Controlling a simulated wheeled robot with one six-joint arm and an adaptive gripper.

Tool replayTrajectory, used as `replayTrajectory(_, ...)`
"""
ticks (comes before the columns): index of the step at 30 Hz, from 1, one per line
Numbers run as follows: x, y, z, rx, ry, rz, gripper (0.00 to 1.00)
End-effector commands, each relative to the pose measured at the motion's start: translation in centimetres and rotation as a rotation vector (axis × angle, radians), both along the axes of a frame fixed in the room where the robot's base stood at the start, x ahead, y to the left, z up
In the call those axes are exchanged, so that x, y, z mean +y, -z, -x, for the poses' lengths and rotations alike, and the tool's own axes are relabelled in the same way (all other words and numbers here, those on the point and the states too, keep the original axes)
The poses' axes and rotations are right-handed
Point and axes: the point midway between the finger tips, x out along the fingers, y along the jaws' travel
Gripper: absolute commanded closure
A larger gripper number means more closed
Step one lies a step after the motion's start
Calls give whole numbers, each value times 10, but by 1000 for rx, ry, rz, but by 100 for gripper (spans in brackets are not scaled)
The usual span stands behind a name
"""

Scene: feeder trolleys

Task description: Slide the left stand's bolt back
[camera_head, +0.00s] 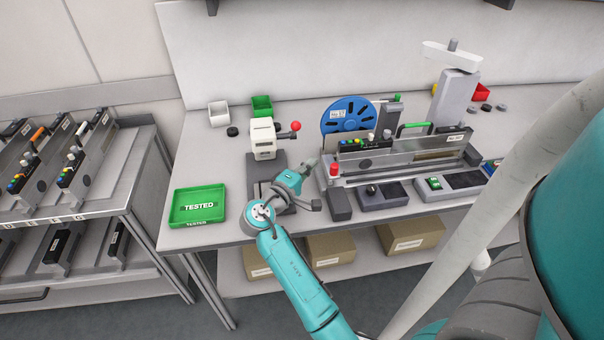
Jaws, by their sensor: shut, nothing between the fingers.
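A long grey stand (345,182) lies along the bench at the right and has a red knob (334,169) at its left end. A dark feeder with coloured buttons (372,142) and a green handle (412,126) sit along it. I cannot tell which small part is the bolt, or whether it is forward or back.
A white device with a red-ball lever (263,138) stands left of the stand. A green TESTED tray (176,208) is at the bench's left end. A blue reel (347,116) stands behind. Trolleys of feeders (60,217) are at far left.

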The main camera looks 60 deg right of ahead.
Motion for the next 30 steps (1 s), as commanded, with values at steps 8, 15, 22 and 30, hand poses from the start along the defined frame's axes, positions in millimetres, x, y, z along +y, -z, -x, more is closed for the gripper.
replayTrajectory(8,-20,1,20,2,-1,-1,100)
replayTrajectory(15,-12,0,37,1,0,0,100)
replayTrajectory(22,-11,0,39,1,0,0,100)
replayTrajectory(30,-6,1,43,2,-1,-1,100)
